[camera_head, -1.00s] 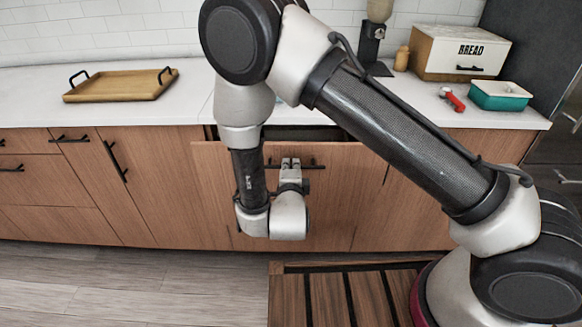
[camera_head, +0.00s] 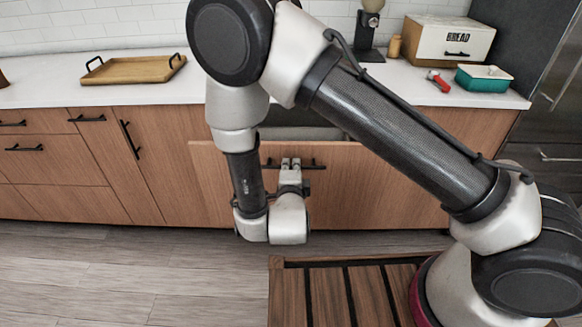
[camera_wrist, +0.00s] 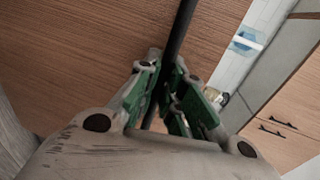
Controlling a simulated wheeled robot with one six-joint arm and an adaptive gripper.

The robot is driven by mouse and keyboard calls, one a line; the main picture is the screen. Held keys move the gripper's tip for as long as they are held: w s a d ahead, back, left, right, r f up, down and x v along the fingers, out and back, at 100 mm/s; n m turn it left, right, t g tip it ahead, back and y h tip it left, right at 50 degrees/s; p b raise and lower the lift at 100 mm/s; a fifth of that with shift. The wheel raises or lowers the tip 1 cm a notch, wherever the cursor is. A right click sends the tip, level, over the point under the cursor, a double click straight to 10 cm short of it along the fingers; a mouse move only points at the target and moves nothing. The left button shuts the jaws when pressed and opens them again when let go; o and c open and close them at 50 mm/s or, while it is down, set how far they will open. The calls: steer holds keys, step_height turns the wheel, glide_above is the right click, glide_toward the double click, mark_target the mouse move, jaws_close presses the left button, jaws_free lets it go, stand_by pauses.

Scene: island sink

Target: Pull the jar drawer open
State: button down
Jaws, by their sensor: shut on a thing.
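The wooden drawer front (camera_head: 360,190) stands out from the cabinet below the counter. A dark gap and part of its inside (camera_head: 300,132) show behind its top edge, mostly hidden by my arm. Its black bar handle (camera_head: 310,166) runs across the upper front. My gripper (camera_head: 290,164) is shut on this handle. In the wrist view, the green-padded fingers (camera_wrist: 173,88) sit on both sides of the black bar (camera_wrist: 182,28). I cannot make out any jars.
Closed wooden cabinets with black handles (camera_head: 132,140) are at the left. On the white counter (camera_head: 50,92) stand a wooden tray (camera_head: 133,70), a bread box (camera_head: 448,45) and a teal dish (camera_head: 484,78). A slatted wooden platform (camera_head: 330,295) is in front. Floor is clear at left.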

steer(key=c, duration=1.5)
jaws_free()
